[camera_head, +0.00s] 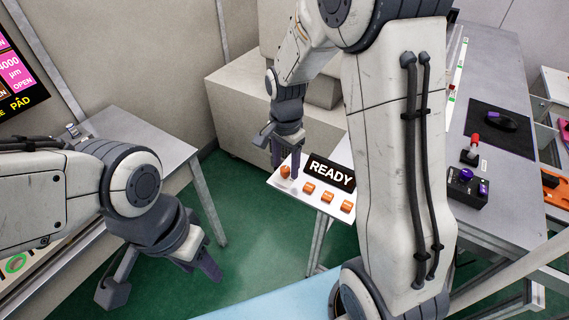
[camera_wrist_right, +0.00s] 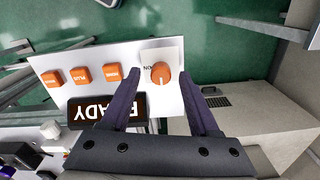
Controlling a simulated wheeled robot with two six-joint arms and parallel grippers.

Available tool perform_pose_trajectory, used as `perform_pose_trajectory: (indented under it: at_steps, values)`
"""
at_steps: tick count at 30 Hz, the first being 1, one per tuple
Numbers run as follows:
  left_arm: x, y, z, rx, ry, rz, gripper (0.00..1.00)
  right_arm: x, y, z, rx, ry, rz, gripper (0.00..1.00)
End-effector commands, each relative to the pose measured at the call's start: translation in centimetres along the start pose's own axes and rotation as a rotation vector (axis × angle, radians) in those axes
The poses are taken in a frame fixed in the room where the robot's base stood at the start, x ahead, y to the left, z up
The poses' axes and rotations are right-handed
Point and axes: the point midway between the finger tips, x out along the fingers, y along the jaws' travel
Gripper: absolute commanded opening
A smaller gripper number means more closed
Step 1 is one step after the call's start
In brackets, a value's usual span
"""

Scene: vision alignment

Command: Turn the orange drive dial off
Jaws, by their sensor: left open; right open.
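The orange drive dial (camera_wrist_right: 161,74) is a round knob with a white pointer line, mounted on a white square at the end of a white panel (camera_wrist_right: 60,98). In the right wrist view it sits between the fingers of my right gripper (camera_wrist_right: 160,78), which is open with a gap on both sides. In the head view the dial (camera_head: 285,172) is beside the fingers of my right gripper (camera_head: 284,172), partly hidden. My left gripper (camera_head: 165,285) is open and empty at the lower left, away from the panel.
Several orange buttons (camera_head: 328,197) line the panel, beside a black READY display (camera_head: 330,172). A grey table at right holds a black box with a purple button (camera_head: 467,188) and a red-topped switch (camera_head: 471,150). Green floor (camera_head: 235,235) is open between the tables.

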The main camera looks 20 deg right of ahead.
Motion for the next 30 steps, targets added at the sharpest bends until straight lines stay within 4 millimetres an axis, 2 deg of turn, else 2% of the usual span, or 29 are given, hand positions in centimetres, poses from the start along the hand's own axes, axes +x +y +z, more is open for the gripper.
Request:
perform_pose_trajectory:
  at_steps: [10,11,15,16,25,30]
  values:
    - [-0.04,0.0,0.0,0.0,0.0,0.0,0.5,0.59,-0.03,0.07,-0.002,0.0,-0.001,0.62]
    - [-0.04,0.0,0.0,0.0,0.0,0.0,0.5,0.59,-0.03,0.07,-0.002,0.0,-0.001,0.58]
    - [-0.04,0.0,0.0,0.0,0.0,0.0,0.5,0.57,-0.02,0.06,-0.002,0.0,0.0,0.04]
    - [-0.04,0.0,0.0,0.0,0.0,0.0,0.5,0.57,-0.01,0.05,-0.001,0.0,0.0,0.0]
    - [-0.15,0.01,-0.01,0.0,0.0,0.0,0.5,0.54,0.05,0.09,-0.021,-0.001,0.001,0.0]
    - [-0.41,0.03,-0.03,0.0,0.0,0.0,0.5,0.51,0.07,0.06,-0.089,-0.002,0.002,0.0]
